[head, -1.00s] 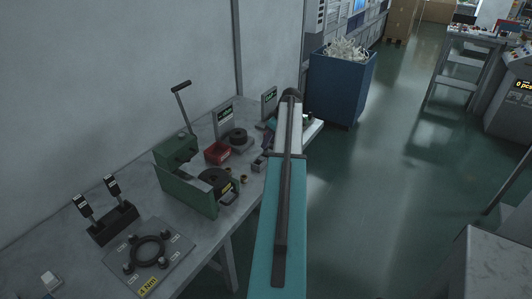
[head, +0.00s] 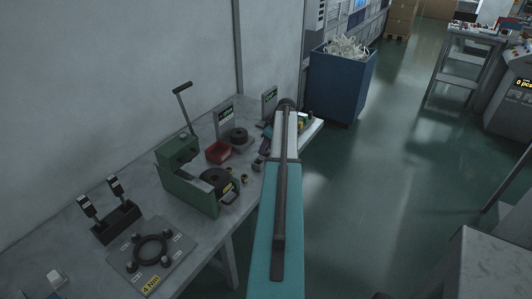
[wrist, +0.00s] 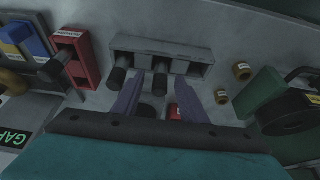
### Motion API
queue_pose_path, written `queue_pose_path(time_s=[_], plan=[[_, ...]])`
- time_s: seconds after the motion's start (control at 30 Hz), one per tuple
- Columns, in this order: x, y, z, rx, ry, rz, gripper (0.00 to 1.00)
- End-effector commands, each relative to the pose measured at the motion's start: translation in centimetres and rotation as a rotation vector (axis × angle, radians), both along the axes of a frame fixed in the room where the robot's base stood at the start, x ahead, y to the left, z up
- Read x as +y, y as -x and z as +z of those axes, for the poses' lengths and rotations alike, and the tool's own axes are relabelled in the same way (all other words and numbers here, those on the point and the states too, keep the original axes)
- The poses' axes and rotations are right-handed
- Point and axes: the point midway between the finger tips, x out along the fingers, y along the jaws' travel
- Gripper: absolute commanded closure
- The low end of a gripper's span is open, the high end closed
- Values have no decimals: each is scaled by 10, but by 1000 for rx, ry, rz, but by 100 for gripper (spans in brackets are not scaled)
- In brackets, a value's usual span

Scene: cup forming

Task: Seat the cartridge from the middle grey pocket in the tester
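In the wrist view, a grey block with pockets (wrist: 204,57) stands at the top middle, with black cylindrical cartridges beside and between my fingers. The cartridge at the middle pocket (wrist: 160,83) lies between the two fingertips, with gaps visible on both sides. My gripper (wrist: 160,76) has its purple-grey fingers spread apart. Whether a fingertip touches the block cannot be told. In the head view my arm hides the gripper. I cannot identify the tester for certain.
A red holder (wrist: 84,49) with a black cylinder and a blue holder (wrist: 39,36) stand left of the block. Brass rings (wrist: 241,70) lie to its right. A green lever press (head: 187,190) stands on the bench (head: 80,225). A blue bin (head: 341,88) stands beyond.

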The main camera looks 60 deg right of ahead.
Motion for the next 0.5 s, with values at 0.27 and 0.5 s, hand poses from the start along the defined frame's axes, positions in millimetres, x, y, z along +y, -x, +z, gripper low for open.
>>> queue_pose_path(time_s=[0.27,0.5], plan=[[0,0,0,0,0,-1,80],[0,1,1,0,0,-1,100]])
